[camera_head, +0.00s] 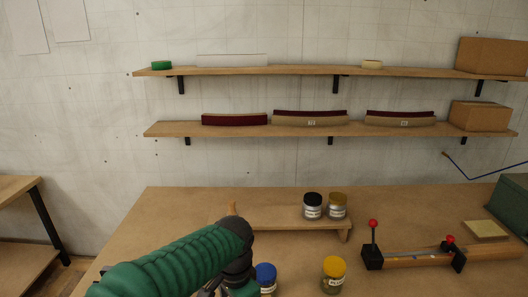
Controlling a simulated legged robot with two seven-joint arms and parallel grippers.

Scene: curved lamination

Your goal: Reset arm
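My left arm, in a green ribbed sleeve, reaches in from the lower left over the workbench (190,215). Its dark wrist is bent downward, and my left gripper (228,287) is only partly visible at the bottom edge, close to the left of a blue-lidded jar (265,277). Its fingertips are hidden or cut off, so I cannot tell if it is open or holds anything. My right gripper is not in view.
A yellow-lidded jar (333,274) stands on the bench. A low wooden riser (270,217) carries black-lidded (312,205) and gold-lidded (337,206) jars. A clamp with red knobs (415,257) lies right, near a sanding block (485,230) and green box (511,205). Shelves (300,129) hang behind.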

